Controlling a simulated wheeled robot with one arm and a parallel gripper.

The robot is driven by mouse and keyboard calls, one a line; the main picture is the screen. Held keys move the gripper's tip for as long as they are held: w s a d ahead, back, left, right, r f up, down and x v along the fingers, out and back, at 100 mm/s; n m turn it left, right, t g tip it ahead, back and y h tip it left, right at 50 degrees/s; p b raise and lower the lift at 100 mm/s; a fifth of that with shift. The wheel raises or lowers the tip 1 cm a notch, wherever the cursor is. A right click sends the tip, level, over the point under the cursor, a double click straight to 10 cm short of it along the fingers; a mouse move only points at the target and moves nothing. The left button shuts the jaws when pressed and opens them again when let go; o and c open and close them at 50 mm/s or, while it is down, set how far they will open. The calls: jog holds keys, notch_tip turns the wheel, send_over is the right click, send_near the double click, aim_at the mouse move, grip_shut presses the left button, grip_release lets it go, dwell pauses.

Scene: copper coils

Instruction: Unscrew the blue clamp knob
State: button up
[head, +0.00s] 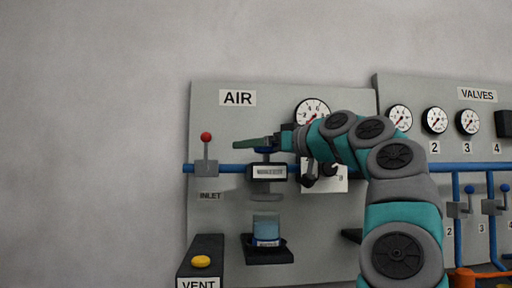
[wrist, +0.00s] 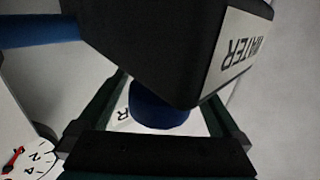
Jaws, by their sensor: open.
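The blue clamp knob (wrist: 160,110) shows in the wrist view between my two dark green fingers, partly hidden behind a black block (wrist: 150,40). In the head view a sliver of the knob (head: 265,150) shows on top of that black block (head: 268,171), just under my fingers. My gripper (head: 252,143) reaches in level from the right, over the block. In the wrist view my gripper (wrist: 165,95) is open, one finger on each side of the knob. I cannot tell whether either finger touches it.
A blue pipe (head: 228,169) runs through the block along the AIR panel (head: 225,125). A red-tipped inlet lever (head: 206,137) stands left. A translucent blue bowl (head: 266,226) sits on a black shelf (head: 268,255) below. A gauge (head: 312,110) is above my wrist.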

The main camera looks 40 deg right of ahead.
jog(key=s, duration=0.2)
jog(key=s+d, duration=0.1)
jog(key=s, duration=0.2)
jog(key=s+b, duration=0.1)
jog(key=s, duration=0.1)
jog(key=shift+s+d, duration=0.25)
jog(key=shift+s, duration=0.05)
jog(key=s+a+r+h, duration=0.1)
jog(key=s+a+r, duration=0.3)
jog(key=a, duration=0.1)
jog(key=w+d+f+m+h, duration=0.1)
jog(key=w+f+h, duration=0.1)
jog(key=w+d+f+m+h, duration=0.2)
jog(key=shift+w+d+f+m+h, duration=0.1)
jog(key=shift+d+m+h, duration=0.15)
jog(key=shift+m+h, duration=0.05)
jog(key=w, duration=0.5)
jog(key=w+d+p, duration=0.1)
jog(key=w, duration=0.1)
jog(key=shift+w, duration=0.3)
